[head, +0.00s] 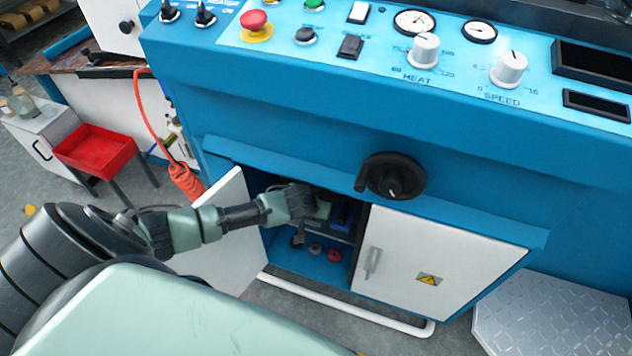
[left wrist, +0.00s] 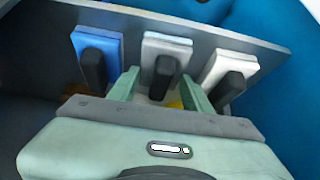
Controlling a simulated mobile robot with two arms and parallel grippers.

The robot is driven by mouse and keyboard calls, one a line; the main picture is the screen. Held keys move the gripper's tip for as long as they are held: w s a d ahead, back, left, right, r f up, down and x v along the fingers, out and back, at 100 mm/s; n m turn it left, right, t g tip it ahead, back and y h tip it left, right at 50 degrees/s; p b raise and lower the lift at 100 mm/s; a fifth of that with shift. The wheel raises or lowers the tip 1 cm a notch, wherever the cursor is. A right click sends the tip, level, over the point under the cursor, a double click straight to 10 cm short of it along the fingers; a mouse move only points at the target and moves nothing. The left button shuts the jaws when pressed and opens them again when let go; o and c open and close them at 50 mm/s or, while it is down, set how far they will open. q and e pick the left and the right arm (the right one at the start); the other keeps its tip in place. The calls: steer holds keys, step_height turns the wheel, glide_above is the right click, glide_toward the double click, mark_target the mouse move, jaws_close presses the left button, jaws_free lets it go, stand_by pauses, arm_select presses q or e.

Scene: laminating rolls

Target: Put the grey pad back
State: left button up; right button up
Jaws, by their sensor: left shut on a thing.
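My left gripper (head: 322,209) reaches into the open cabinet under the blue machine. In the left wrist view the left gripper (left wrist: 161,95) has its two green fingers on either side of the black handle of the middle pad, the light grey pad (left wrist: 167,46), and is shut on it. The grey pad is in line with its neighbours at a dark grey rack panel (left wrist: 205,42); whether it is fully seated I cannot tell. A blue pad (left wrist: 97,44) is to its left and a whiter pad (left wrist: 231,71) to its right. My right gripper is not in view.
The left cabinet door (head: 228,225) stands open beside my arm. The right door (head: 432,265) is shut. A black handwheel (head: 392,177) sits above the opening. Several small knobs, one a red knob (head: 334,255), are low in the cabinet. A white rail (head: 345,306) runs in front.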

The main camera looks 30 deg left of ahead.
arm_select(q)
steer(key=shift+f, duration=0.1)
steer(key=o, duration=1.3)
